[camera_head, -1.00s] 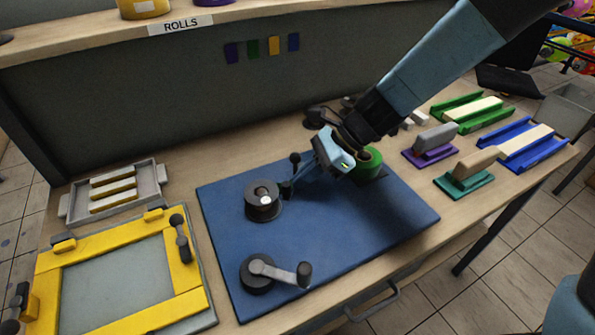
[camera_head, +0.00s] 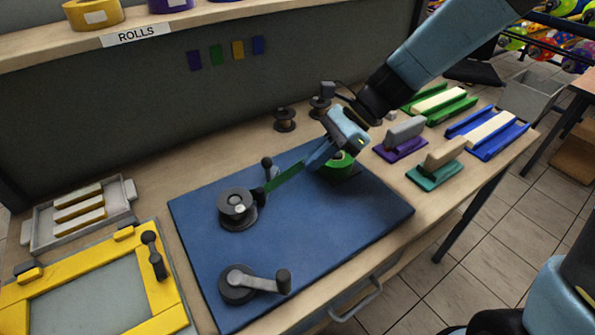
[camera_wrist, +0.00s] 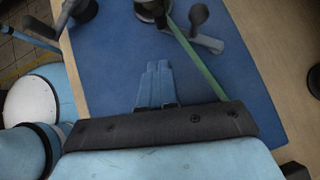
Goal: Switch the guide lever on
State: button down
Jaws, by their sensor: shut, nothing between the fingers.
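A small upright lever (camera_head: 268,168) with a dark ball knob, probably the guide lever, stands on the blue board (camera_head: 330,230) beside the black spool (camera_head: 237,208). In the wrist view, the lever's knob (camera_wrist: 199,14) is at the top, right of the green strip (camera_wrist: 195,62). The strip runs from the green roll (camera_head: 341,160) to a dark block by the lever. My gripper (camera_head: 314,160) is shut and empty, above the board to the right of the lever and apart from it. Its fingertips (camera_wrist: 158,68) show in the wrist view, left of the strip.
A grey crank (camera_head: 250,283) stands at the board's front. The yellow frame (camera_head: 90,290) and a grey tray (camera_head: 125,192) are at left. Purple and teal holders (camera_head: 436,175), and green and blue trays (camera_head: 488,136), stand at right. The board's right front is clear.

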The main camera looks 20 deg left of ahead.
jog(key=shift+v, duration=2)
jog(key=shift+d, duration=0.2)
jog(key=s+d+r+n+t+h, duration=0.1)
jog(key=d+r+n+t+h, duration=0.1)
jog(key=d, duration=0.9)
jog(key=s+d+r+n+t+h, duration=0.1)
jog(key=d+r+n+t+h, duration=0.1)
jog(key=d+r+n+t, duration=0.2)
jog(key=s+d+r+n+t+h, duration=0.2)
jog(key=d+r, duration=0.6)
jog(key=d, duration=1.1)
jog(key=n+t, duration=0.2)
jog(key=t, duration=0.1)
jog(key=shift+d+h, duration=0.35)
jog(key=shift+h, duration=0.05)
jog(key=shift+a, duration=0.1)
